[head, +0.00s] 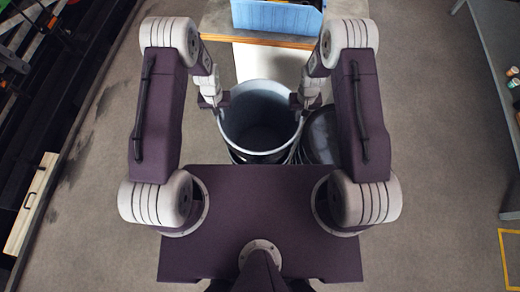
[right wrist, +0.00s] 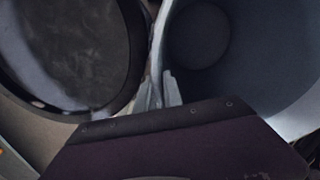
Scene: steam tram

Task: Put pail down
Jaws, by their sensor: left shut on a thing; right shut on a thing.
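The pail (head: 260,145) is a grey-blue, open-topped bucket in front of my base in the head view, upright, and its inside looks empty. My left gripper (head: 219,108) is shut on its left rim. My right gripper (head: 302,108) is shut on its right rim. In the right wrist view the fingers of my right gripper (right wrist: 160,98) pinch the wall of the pail (right wrist: 210,85). The pail's underside is hidden, so I cannot tell whether it touches anything below.
A dark round container (head: 320,137) stands right beside the pail, and its dark top (right wrist: 70,45) fills the left of the right wrist view. A wooden-edged bench (head: 260,38) with a blue box (head: 277,17) is ahead. Open floor (head: 440,150) lies to the right.

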